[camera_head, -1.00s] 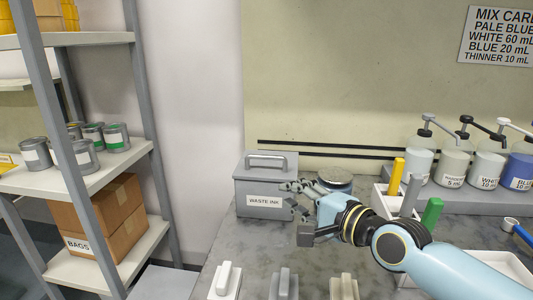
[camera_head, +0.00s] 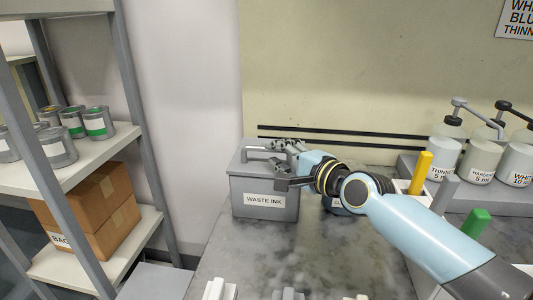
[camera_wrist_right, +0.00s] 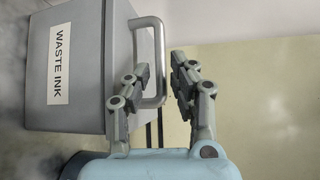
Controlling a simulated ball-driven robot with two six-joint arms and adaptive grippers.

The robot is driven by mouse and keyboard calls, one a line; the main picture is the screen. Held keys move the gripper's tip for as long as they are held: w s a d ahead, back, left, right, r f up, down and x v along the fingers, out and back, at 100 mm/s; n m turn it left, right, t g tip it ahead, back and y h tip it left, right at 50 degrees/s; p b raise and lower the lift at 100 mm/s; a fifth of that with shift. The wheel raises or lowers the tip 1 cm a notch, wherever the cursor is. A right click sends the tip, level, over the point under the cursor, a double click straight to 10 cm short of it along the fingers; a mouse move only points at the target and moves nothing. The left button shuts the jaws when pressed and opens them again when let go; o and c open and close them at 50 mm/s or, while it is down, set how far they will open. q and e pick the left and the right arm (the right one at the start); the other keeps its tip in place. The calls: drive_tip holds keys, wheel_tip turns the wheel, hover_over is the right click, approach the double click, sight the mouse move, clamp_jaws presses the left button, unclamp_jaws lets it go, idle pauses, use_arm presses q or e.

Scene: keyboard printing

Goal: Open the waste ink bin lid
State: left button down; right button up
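The grey waste ink bin (camera_head: 262,205) stands on the counter with its label facing me. Its lid (camera_head: 243,163) is down, and a metal bar handle (camera_head: 254,151) rises from it. The bin (camera_wrist_right: 75,110) and its handle (camera_wrist_right: 158,50) also show in the right wrist view. My right gripper (camera_head: 277,164) is at the right side of the bin's top. In the right wrist view its fingers (camera_wrist_right: 157,78) are apart, with part of the handle showing between them. I cannot tell whether they touch it. My left gripper is not in view.
A can partly hidden by my right arm stands beside the bin. Pump bottles (camera_head: 445,150) and a holder with a yellow item (camera_head: 420,173) are on the right. A shelf (camera_head: 110,140) with cans and boxes stands left.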

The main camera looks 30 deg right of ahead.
sight(270, 151)
drive_tip(key=shift+w+a+f+b, duration=0.1)
drive_tip(key=shift+w, duration=0.65)
drive_tip(key=shift+w+a+f+b, duration=0.15)
drive_tip(key=shift+w, duration=0.65)
drive_tip(key=shift+w+a+f+b, duration=0.1)
drive_tip(key=shift+w, duration=0.65)
drive_tip(key=shift+c, duration=0.4)
clamp_jaws()
